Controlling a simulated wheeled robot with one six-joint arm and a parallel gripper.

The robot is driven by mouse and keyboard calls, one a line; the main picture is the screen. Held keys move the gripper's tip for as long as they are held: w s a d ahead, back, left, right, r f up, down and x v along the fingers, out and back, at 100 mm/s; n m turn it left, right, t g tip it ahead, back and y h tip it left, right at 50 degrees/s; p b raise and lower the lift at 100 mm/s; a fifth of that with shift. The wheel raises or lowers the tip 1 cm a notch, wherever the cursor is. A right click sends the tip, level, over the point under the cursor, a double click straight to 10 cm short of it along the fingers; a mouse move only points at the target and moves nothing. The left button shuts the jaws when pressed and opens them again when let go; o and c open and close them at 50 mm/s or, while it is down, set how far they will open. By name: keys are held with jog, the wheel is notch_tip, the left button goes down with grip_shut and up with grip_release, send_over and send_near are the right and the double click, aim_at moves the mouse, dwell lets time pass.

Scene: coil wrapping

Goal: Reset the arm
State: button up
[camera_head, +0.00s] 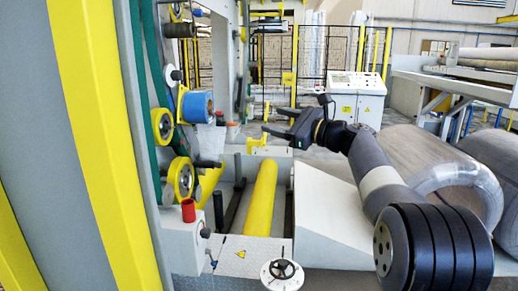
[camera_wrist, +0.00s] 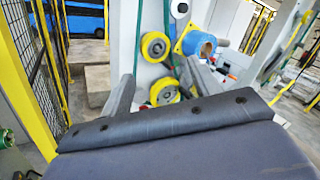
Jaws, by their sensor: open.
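My gripper (camera_head: 275,121) is open and empty in the head view. It is held in the air, with its two fingers pointing left towards the wrapping machine (camera_head: 160,150). My arm comes in from the lower right and bends at the elbow and wrist. In the wrist view, my gripper (camera_wrist: 162,90) shows two grey fingers spread apart with nothing between them. Beyond them are yellow-rimmed wheels (camera_wrist: 155,46) and a blue roll (camera_wrist: 198,44) on the machine. I cannot tell the exact gap between the fingers and the machine.
In the head view, a yellow roller (camera_head: 262,198) lies below my gripper. A wrapped coil (camera_head: 415,160) lies to the right, behind my arm. A white control cabinet (camera_head: 355,98) stands behind. A handwheel (camera_head: 282,270) is at the front. Open air surrounds the gripper.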

jog(key=s+f+n+g+h+p, duration=0.1)
jog(key=s+f+n, duration=0.4)
jog(key=s, duration=0.5)
jog(key=s+f+n+g+h+p, duration=0.1)
jog(key=s+f+n+g+h, duration=0.2)
jog(key=s+f+n+h, duration=0.3)
jog(key=s+f, duration=0.3)
jog(key=f, duration=0.1)
jog(key=shift+s+f+h, duration=0.25)
jog(key=shift+s+h, duration=0.05)
jog(key=shift+s, duration=0.05)
jog(key=shift+a, duration=0.15)
